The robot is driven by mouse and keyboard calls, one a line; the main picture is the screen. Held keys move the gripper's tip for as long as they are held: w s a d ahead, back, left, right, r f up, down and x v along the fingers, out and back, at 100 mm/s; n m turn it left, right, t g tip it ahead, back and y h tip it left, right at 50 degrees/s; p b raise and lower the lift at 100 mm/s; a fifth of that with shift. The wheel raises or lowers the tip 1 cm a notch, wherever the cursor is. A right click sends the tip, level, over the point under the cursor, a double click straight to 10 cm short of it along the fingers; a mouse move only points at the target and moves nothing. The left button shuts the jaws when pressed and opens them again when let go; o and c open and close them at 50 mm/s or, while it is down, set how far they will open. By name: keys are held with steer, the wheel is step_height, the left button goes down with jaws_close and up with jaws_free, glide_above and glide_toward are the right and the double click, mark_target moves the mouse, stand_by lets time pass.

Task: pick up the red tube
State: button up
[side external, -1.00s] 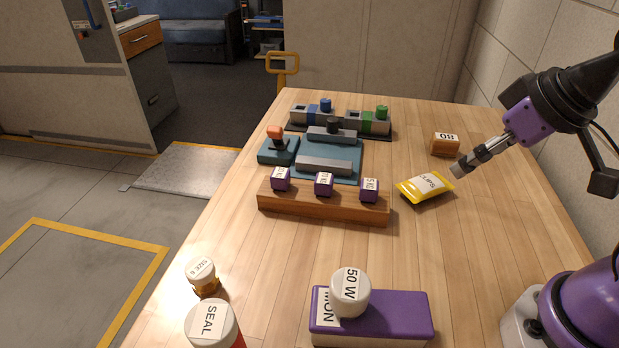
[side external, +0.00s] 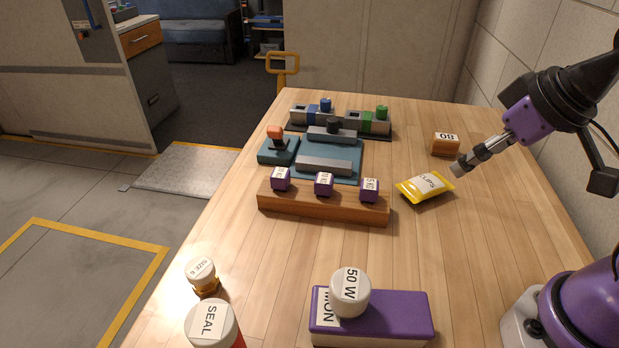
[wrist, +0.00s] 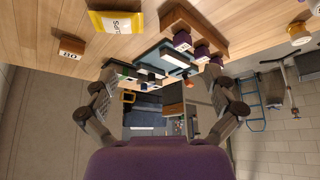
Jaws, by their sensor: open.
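A white-capped container marked SEAL (side external: 209,327) stands at the bottom left of the side view, cut off by the frame edge. A sliver of red body shows under its cap; it is the only red thing I can make out as a tube. My gripper (side external: 459,171) hangs above the right part of the table, beside the yellow CLIPS packet (side external: 425,187) and far from the red container. In the wrist view the two fingers of my gripper (wrist: 163,95) are spread apart with nothing between them.
A small amber jar with a white cap (side external: 201,272) stands just behind the SEAL container. A purple box (side external: 395,315) with a white-capped item (side external: 350,290) lies to its right. A wooden rack (side external: 325,208) with purple blocks stands mid-table. An orange block (side external: 446,147) sits behind the packet.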

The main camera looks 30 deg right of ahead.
steer(key=shift+a, duration=0.1)
stand_by(0.3)
steer(key=m+g+y, duration=0.8)
steer(key=m+y, duration=0.5)
steer(key=m, duration=0.3)
glide_toward(223, 346)
steer(key=w+a, duration=0.2)
step_height(223, 346, down, 7)
steer(key=shift+s+a+r, duration=0.1)
steer(key=shift+a, duration=0.1)
steer(key=shift+x, duration=3.8)
steer(key=c, duration=1.4)
